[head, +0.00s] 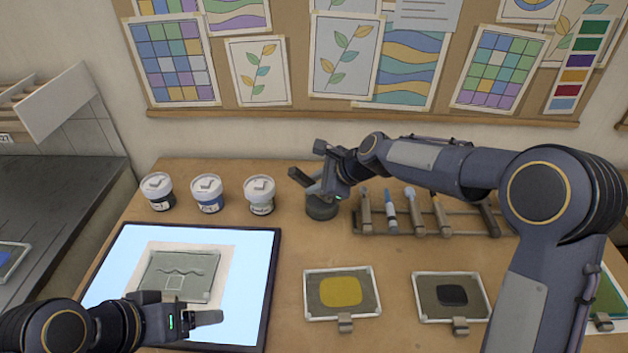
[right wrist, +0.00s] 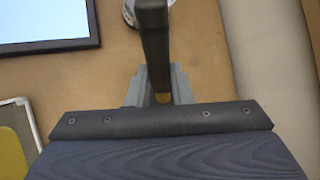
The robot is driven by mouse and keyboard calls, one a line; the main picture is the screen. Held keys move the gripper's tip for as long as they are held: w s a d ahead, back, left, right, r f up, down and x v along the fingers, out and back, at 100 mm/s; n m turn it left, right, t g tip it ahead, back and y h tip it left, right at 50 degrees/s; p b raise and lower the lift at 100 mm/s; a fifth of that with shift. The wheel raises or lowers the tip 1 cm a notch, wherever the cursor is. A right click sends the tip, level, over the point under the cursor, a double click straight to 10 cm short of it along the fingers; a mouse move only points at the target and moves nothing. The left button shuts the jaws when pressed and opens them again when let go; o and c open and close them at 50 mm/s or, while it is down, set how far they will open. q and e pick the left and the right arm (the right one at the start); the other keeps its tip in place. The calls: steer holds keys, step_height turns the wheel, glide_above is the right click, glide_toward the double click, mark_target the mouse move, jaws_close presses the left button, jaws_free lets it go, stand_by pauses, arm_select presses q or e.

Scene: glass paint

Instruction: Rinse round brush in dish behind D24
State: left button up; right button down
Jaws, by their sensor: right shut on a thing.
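My right gripper (head: 310,184) is over a dark round dish (head: 321,209) at the back of the table, left of the brush rack. In the right wrist view my right gripper (right wrist: 158,78) is shut on a dark brush-like thing (right wrist: 154,40) with a gold band low down. Its tip is hidden, so I cannot tell if it is the round brush or if it touches the dish. My left gripper (head: 205,318) is over the lower edge of the light panel, seen side-on. I cannot read a D24 label.
A rack (head: 430,232) with several brushes stands right of the dish. Three lidded jars (head: 207,192) stand to its left. A light panel (head: 262,290) lies at the left with a grey glass piece (head: 180,276). Framed yellow (head: 341,291) and black (head: 452,295) samples lie in front.

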mark_target(302, 173)
steer(key=shift+w+a+r+p, duration=0.1)
steer(key=shift+w+p, duration=0.1)
steer(key=shift+p, duration=0.15)
steer(key=shift+w+a, duration=0.2)
steer(key=shift+w, duration=0.15)
steer(key=shift+s+d, duration=0.2)
steer(key=shift+s, duration=0.1)
steer(key=shift+a+r+p, duration=0.1)
steer(key=shift+p, duration=0.25)
steer(key=shift+s+a+r+p, duration=0.2)
steer(key=shift+a+r+p, duration=0.15)
steer(key=shift+r+p, duration=0.3)
steer(key=shift+s+a+r+p, duration=0.25)
steer(key=shift+a+r+p, duration=0.15)
steer(key=shift+r+p, duration=0.15)
steer(key=shift+s+a+r+p, duration=0.2)
steer(key=shift+a+r+p, duration=0.15)
steer(key=shift+r+p, duration=0.3)
step_height(302, 173, up, 4)
steer(key=p, duration=0.4)
steer(key=shift+r, duration=0.2)
steer(key=shift+f, duration=0.1)
